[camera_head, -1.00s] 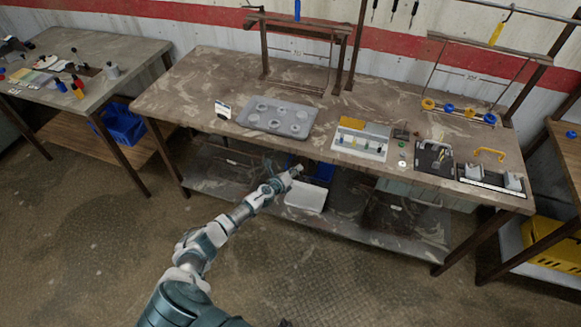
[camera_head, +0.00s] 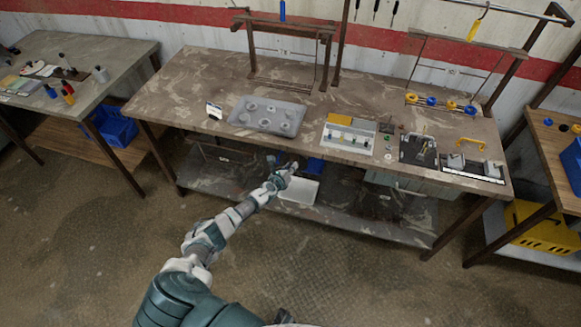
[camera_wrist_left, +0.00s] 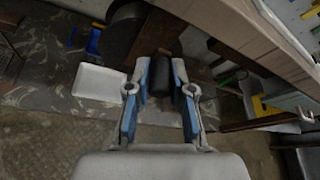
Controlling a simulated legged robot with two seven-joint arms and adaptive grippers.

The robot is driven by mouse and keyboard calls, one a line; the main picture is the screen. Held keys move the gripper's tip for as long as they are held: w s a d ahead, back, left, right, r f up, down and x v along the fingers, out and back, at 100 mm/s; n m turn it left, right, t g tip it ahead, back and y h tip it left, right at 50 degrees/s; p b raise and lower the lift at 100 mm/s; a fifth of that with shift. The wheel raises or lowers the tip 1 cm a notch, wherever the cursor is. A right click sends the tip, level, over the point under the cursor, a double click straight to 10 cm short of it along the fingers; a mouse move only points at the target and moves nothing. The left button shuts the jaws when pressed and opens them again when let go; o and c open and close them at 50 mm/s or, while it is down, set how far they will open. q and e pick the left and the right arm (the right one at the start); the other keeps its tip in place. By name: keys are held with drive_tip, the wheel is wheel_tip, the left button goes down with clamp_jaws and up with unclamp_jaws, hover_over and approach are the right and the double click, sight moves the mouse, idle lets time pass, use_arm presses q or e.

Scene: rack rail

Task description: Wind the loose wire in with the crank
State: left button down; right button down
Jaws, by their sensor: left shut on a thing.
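My left gripper (camera_head: 291,167) is at the front edge of the middle workbench, low near its underside, in the head view. In the left wrist view my left gripper (camera_wrist_left: 161,88) has its blue-padded fingers shut on a dark cylindrical handle (camera_wrist_left: 162,76), which looks like the crank's grip. A dark round drum-like part (camera_wrist_left: 122,32) shows just beyond it, up and left. How the handle joins the drum is hidden. I cannot make out the loose wire in either view. My right gripper is not seen.
The workbench top (camera_head: 190,83) carries a grey tray (camera_head: 266,115), a parts board (camera_head: 347,136) and clamps. A yellow crate (camera_head: 540,228) stands right. The floor in front is clear.

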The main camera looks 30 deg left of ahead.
use_arm(q)
drive_tip(key=shift+s+f, duration=0.25)
drive_tip(key=shift+f, duration=0.2)
drive_tip(key=c, duration=1)
unclamp_jaws()
drive_tip(key=shift+w, duration=0.1)
drive_tip(key=shift+w+a+r, duration=0.1)
drive_tip(key=shift+r, duration=0.15)
drive_tip(key=shift+s+a+r, duration=0.1)
drive_tip(key=shift+s+r, duration=0.1)
drive_tip(key=shift+s, duration=0.05)
drive_tip(key=shift+f+v, duration=0.15)
drive_tip(key=shift+v, duration=2.65)
drive_tip(key=shift+f+v, duration=0.15)
drive_tip(key=shift+v, duration=2.65)
drive_tip(key=shift+s, duration=0.1)
